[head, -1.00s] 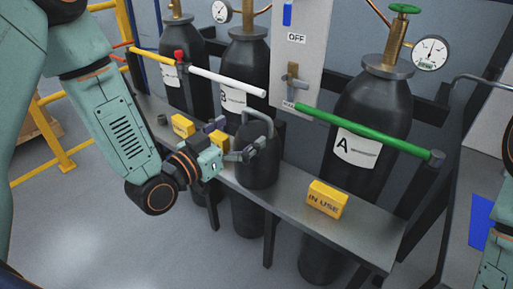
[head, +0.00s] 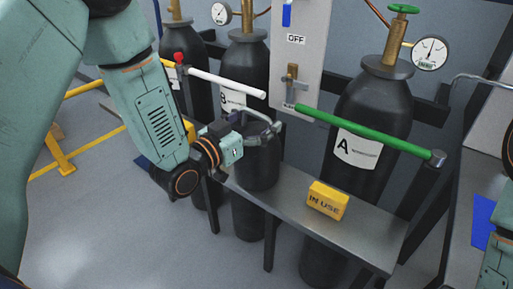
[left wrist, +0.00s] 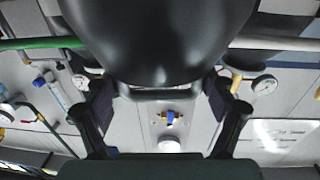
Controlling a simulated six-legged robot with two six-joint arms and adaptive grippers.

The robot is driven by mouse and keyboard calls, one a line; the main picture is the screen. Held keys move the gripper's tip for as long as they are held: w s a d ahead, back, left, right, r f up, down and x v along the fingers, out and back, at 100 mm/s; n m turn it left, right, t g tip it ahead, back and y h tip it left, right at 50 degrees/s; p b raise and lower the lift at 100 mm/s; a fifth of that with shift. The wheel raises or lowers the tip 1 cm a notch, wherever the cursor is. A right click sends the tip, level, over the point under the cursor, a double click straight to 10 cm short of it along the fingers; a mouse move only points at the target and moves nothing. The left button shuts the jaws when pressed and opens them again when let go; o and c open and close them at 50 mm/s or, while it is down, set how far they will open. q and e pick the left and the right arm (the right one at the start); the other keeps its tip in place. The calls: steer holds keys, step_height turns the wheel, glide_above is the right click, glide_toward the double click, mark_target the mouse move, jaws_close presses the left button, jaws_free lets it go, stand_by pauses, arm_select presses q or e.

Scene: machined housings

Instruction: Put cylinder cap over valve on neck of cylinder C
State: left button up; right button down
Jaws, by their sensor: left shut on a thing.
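The cylinder cap (head: 258,168) is a dark, rounded body with a grey loop handle on top, upright at the bench in the middle of the head view. My left gripper (head: 266,132) is shut on the cap at its handle. In the left wrist view the cap (left wrist: 160,40) fills the top centre, with the gripper's fingers on both sides. Cylinder C (head: 184,45) is the leftmost black cylinder at the back. Its brass neck (head: 175,10) runs up to the picture's top edge, so its valve top is cut off. My right gripper is out of view.
Cylinder B (head: 250,55) and cylinder A (head: 372,115) stand to the right of C. White (head: 225,84) and green (head: 360,131) bars run in front of them. A yellow IN USE block (head: 327,199) lies on the grey bench (head: 365,232). The floor at front left is clear.

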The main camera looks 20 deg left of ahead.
arm_select(q)
steer(key=c, duration=1.2)
